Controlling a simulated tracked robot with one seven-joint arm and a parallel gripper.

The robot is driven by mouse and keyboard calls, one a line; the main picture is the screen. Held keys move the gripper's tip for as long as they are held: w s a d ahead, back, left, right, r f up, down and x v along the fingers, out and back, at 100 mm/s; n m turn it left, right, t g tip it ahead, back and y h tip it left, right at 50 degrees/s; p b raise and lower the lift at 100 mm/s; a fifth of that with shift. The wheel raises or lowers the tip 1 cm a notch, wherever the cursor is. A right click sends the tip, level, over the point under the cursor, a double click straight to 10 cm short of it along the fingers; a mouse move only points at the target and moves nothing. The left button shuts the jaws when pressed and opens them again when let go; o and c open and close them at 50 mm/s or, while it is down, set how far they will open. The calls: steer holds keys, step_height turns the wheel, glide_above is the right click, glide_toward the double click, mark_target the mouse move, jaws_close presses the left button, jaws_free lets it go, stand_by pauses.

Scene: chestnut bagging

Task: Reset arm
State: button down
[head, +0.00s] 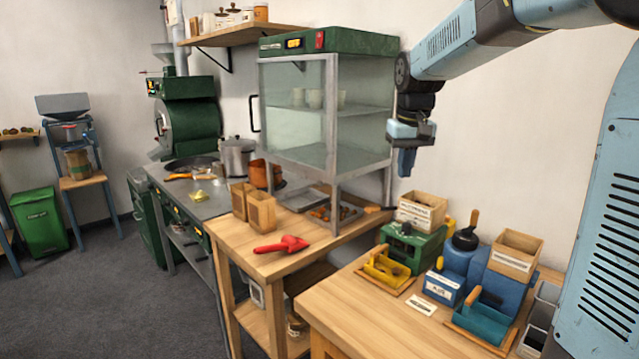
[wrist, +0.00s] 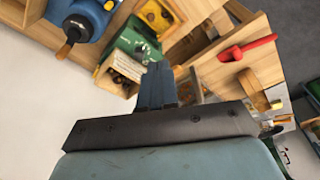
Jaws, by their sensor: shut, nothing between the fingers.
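My gripper (head: 405,162) hangs from my arm in the upper right of the head view, pointing down in front of the white wall. It is beside the right side of the glass cabinet and above the wooden tables, touching nothing that I can see. In the wrist view my gripper (wrist: 157,70) shows as dark blue fingers held together. The fingers are shut and empty.
The glass warming cabinet (head: 325,42) stands left of my gripper. Below are a green machine (head: 412,247), a wooden box (head: 422,208) and a blue machine (head: 462,262). A red scoop (head: 282,245) lies on the left table. Open air surrounds my gripper.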

steer(key=s+d+f+t, duration=0.1)
steer(key=s+d+f, duration=0.1)
steer(key=s, duration=1.1)
steer(key=s+d+f+m+t, duration=0.1)
steer(key=s+d+f+t, duration=0.1)
steer(key=s, duration=1.2)
steer(key=shift+m+t, duration=0.3)
